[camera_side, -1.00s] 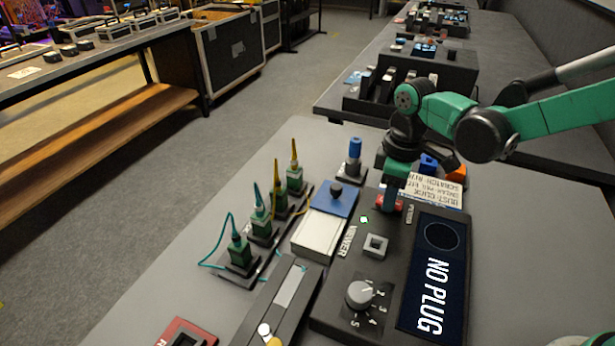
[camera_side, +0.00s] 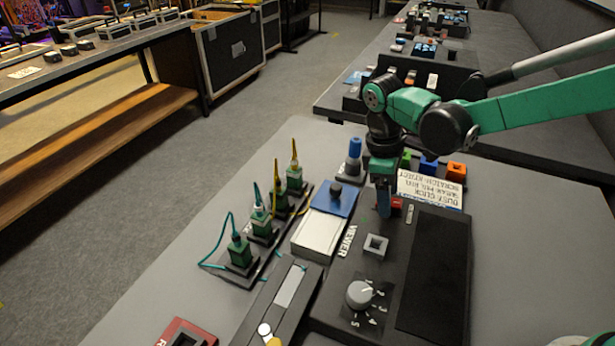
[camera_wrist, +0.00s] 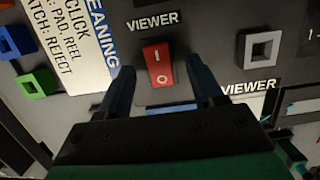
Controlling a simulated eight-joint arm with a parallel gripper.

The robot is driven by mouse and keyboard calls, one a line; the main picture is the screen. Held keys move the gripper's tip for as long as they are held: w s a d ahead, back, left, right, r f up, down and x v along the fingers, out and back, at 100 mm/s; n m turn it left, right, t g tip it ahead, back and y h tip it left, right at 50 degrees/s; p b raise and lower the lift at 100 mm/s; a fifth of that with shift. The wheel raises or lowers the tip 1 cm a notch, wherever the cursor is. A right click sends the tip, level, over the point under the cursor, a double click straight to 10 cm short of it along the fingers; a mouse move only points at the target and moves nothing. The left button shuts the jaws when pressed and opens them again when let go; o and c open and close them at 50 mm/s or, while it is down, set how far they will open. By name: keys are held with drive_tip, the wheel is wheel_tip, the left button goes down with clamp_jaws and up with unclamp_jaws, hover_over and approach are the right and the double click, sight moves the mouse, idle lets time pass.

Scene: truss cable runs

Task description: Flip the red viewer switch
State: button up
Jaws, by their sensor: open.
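The red viewer switch (camera_wrist: 158,65) is a rocker marked I and O on the dark viewer panel, under a VIEWER label. In the side view the red switch (camera_side: 396,205) shows only in part beside my gripper. My gripper (camera_wrist: 161,75) is open, with one dark finger on each side of the switch in the wrist view. In the side view my gripper (camera_side: 384,212) points down at the far end of the viewer unit (camera_side: 400,240). Whether the fingers touch the switch cannot be told.
A square grey socket (camera_side: 375,245) and a round knob (camera_side: 360,294) sit on the viewer unit. A white label card (camera_side: 430,188) and small coloured blocks (camera_side: 455,171) lie behind it. Green connectors with cables (camera_side: 262,225) stand to the left. Bare grey table lies to the right.

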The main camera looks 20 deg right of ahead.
drive_tip(key=shift+w+a+r, duration=0.15)
drive_tip(key=shift+r, duration=0.75)
drive_tip(key=shift+w+a+r, duration=0.1)
drive_tip(key=shift+w+r, duration=0.05)
drive_tip(key=shift+r, duration=0.8)
drive_tip(key=shift+w+a+r, duration=0.15)
drive_tip(key=shift+r, duration=0.75)
drive_tip(key=shift+s+d+r, duration=0.15)
drive_tip(key=shift+r, duration=0.05)
drive_tip(key=s+d+r+m+t+y, duration=0.1)
drive_tip(key=s+d+r+m+t, duration=0.2)
drive_tip(key=s+d+m+t, duration=0.4)
drive_tip(key=shift+s+d+m+t+y, duration=0.15)
drive_tip(key=shift+s+m+t+y, duration=0.15)
drive_tip(key=shift+s+m+t, duration=0.65)
drive_tip(key=shift+s+r, duration=0.1)
drive_tip(key=shift+s, duration=0.05)
